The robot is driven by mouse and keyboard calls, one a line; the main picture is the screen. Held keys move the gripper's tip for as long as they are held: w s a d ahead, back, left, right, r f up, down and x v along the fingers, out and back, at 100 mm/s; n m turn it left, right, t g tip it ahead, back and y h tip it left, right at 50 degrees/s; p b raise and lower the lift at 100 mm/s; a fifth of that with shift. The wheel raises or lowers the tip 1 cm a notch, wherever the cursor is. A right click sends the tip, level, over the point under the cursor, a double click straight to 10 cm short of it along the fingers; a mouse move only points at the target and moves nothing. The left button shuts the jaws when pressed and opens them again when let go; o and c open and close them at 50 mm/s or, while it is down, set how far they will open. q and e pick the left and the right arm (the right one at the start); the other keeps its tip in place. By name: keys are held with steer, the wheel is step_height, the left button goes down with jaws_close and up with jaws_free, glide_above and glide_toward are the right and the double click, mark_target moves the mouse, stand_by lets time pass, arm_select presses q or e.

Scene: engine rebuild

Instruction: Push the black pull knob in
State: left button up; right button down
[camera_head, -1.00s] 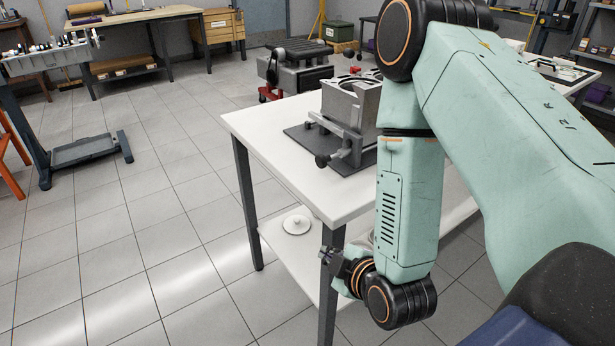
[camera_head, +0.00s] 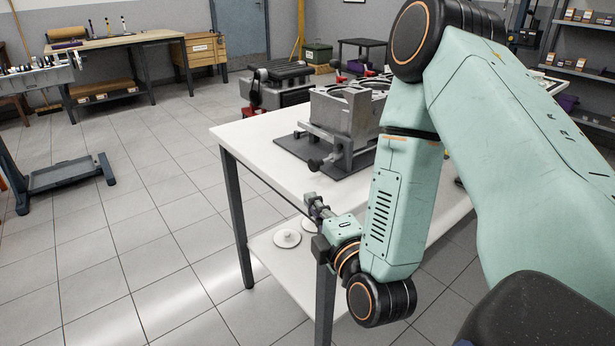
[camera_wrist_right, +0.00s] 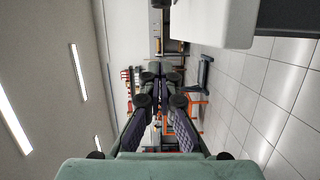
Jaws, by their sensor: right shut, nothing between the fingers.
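The black pull knob (camera_head: 316,163) sticks out toward the front left from a grey metal fixture (camera_head: 345,135). The fixture stands on a dark mat (camera_head: 290,143) on the white table (camera_head: 250,135). My right gripper (camera_head: 311,199) is shut and empty, close to the table's front edge. In the head view it appears a little below the knob and apart from it. In the right wrist view the shut fingers (camera_wrist_right: 160,78) point away from the camera, with nothing between them. My left gripper is not in view.
White round parts (camera_head: 287,238) lie on the table's lower shelf (camera_head: 262,252). A table leg (camera_head: 325,300) stands beside my right wrist. Tiled floor to the left is clear up to a wheeled stand (camera_head: 65,178). A workbench (camera_head: 125,42) stands far behind.

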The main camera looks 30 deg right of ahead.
mark_target(317, 164)
steer(key=shift+s+d, duration=0.1)
steer(key=x, duration=0.3)
steer(key=b+x, duration=0.1)
steer(key=x, duration=0.3)
steer(key=d+b+x, duration=0.1)
steer(key=x, duration=0.2)
steer(key=shift+d+f, duration=0.1)
steer(key=shift+d, duration=0.05)
steer(key=shift+d+b, duration=0.3)
steer(key=shift+d, duration=0.8)
steer(key=shift+d, duration=0.15)
